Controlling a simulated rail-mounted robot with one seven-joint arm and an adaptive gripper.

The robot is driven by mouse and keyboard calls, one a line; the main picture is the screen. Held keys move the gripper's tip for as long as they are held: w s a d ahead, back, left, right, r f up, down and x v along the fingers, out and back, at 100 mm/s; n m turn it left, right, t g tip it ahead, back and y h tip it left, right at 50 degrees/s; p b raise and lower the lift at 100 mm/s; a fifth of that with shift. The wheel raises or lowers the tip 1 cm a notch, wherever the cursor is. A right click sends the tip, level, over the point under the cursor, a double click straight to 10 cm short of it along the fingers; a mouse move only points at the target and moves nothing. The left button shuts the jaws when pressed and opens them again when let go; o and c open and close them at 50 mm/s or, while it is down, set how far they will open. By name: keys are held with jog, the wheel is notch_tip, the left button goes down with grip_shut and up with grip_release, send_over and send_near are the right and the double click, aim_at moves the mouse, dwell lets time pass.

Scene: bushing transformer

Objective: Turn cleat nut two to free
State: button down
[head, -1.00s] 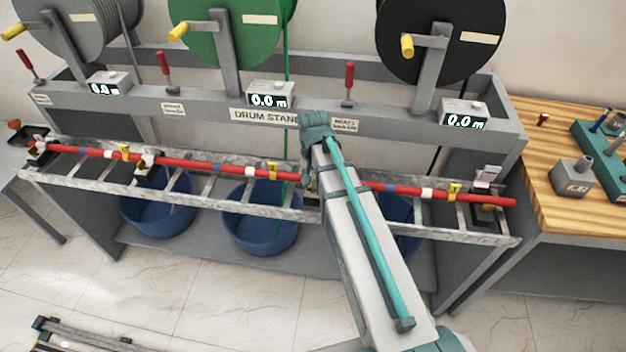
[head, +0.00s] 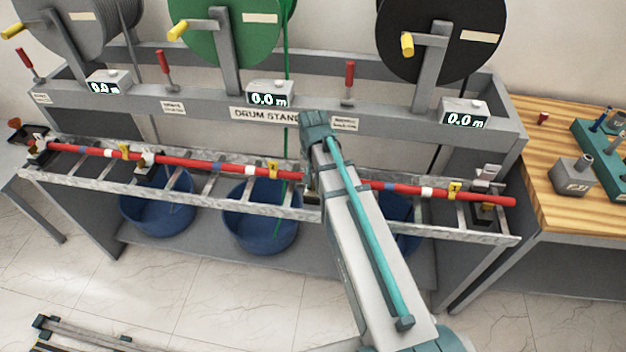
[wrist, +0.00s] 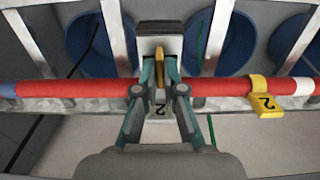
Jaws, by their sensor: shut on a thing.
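In the wrist view, my gripper (wrist: 160,78) has its two teal fingers closed on a narrow gold-yellow nut (wrist: 160,62), seen edge-on between them. The nut sits over a grey-white cleat (wrist: 158,37) on the red cable (wrist: 225,87). A label reading 2 shows below the nut, between the fingers. In the head view, the same red cable (head: 215,167) runs along the metal ladder rack (head: 235,200). My arm hides the fingers, the nut and most of this cleat there.
Other cleats hold the cable at the left (head: 147,160), far left (head: 37,150) and right (head: 486,178). Yellow tags hang on the cable, one near my gripper (wrist: 265,97). Blue tubs (head: 262,225) stand below the rack. The drum stand (head: 200,105) rises behind; a wooden bench (head: 545,165) is at right.

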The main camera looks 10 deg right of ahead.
jog(key=n, duration=0.8)
jog(key=shift+n, duration=0.3)
jog(key=n, duration=0.4)
jog(key=shift+n, duration=2.5)
jog(key=c, duration=1.3)
grip_release()
